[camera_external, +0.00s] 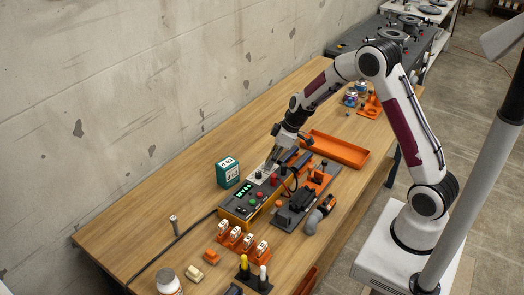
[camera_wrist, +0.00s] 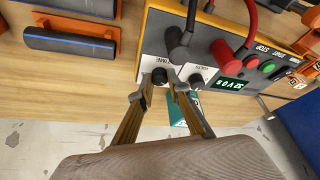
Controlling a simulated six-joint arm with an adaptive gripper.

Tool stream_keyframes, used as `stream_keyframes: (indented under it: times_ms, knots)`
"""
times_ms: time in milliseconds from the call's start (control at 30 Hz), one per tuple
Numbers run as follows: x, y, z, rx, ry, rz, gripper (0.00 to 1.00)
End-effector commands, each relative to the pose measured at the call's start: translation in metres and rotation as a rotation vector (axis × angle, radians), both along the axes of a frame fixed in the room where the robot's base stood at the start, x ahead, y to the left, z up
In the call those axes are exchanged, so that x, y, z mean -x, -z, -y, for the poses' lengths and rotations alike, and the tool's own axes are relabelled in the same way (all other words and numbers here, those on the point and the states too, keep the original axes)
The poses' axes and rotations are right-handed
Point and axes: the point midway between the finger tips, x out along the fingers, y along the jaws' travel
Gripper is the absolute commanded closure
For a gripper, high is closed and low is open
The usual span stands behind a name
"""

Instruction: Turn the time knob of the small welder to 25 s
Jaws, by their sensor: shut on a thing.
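The small welder (camera_external: 241,207) is an orange box with a dark and pale top panel on the wooden table. In the wrist view its panel (camera_wrist: 217,28) has a lit green display (camera_wrist: 230,85) whose digits I cannot read surely. The dark time knob (camera_wrist: 159,75) is at the panel edge, on a pale plate. A second knob (camera_wrist: 196,80) is to its right. My gripper (camera_wrist: 163,86) reaches the panel edge with its fingertips closed around the time knob. In the external view my gripper (camera_external: 273,163) hides the knob at the welder's far end.
Red, green and black buttons and thick black and red cables are close to the knobs. A green box (camera_external: 228,172) stands left of the welder. An orange tray (camera_external: 336,150) lies behind to the right. A dark fixture (camera_external: 298,207) is beside the welder.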

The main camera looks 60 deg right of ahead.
Motion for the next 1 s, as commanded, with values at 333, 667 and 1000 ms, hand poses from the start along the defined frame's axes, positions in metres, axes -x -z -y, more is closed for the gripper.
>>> stream_keyframes:
  times_ms: [333,667,1000]
  knots:
    - [0.0013,0.0008,-0.0009,0.001,0.136,-0.002,1.0]
    - [0.0017,0.0012,-0.0018,0.001,0.243,-0.003,1.0]
    - [0.0018,0.001,-0.0023,0.002,0.338,-0.002,1.0]
